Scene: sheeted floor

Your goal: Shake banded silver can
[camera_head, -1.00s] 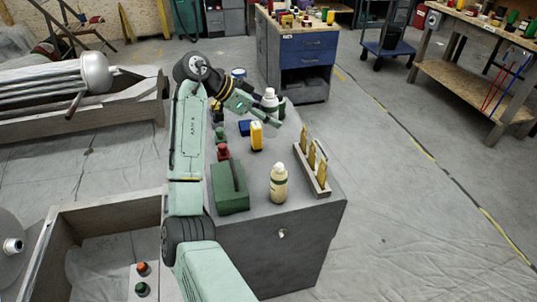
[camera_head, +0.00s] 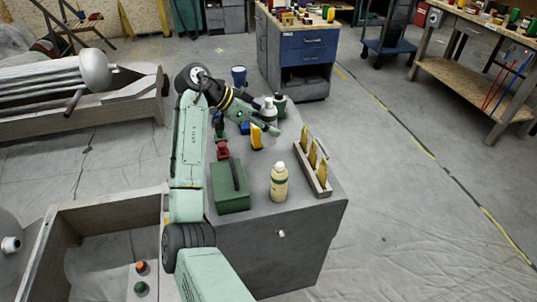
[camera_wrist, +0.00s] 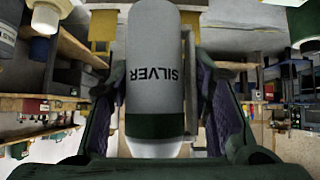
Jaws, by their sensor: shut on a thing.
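The banded silver can (camera_wrist: 154,60) is pale grey with a dark green band and a white tapered end, and its lettering reads SILVER upside down in the wrist view. My gripper (camera_head: 268,123) is shut on it, with a finger on each side of it in the wrist view (camera_wrist: 155,105). In the head view the can (camera_head: 268,111) is small, upright or nearly so, above the far part of the grey worktop (camera_head: 255,205). The fingers partly hide its body, and I cannot tell its exact height above the top.
A dark green can (camera_head: 281,104) stands just behind. A yellow item (camera_head: 257,136), a red item (camera_head: 222,150), a blue can (camera_head: 239,75) and a green box (camera_head: 230,188) are nearby. A cream bottle (camera_head: 279,182) and a wooden rack (camera_head: 322,182) stand nearer the front.

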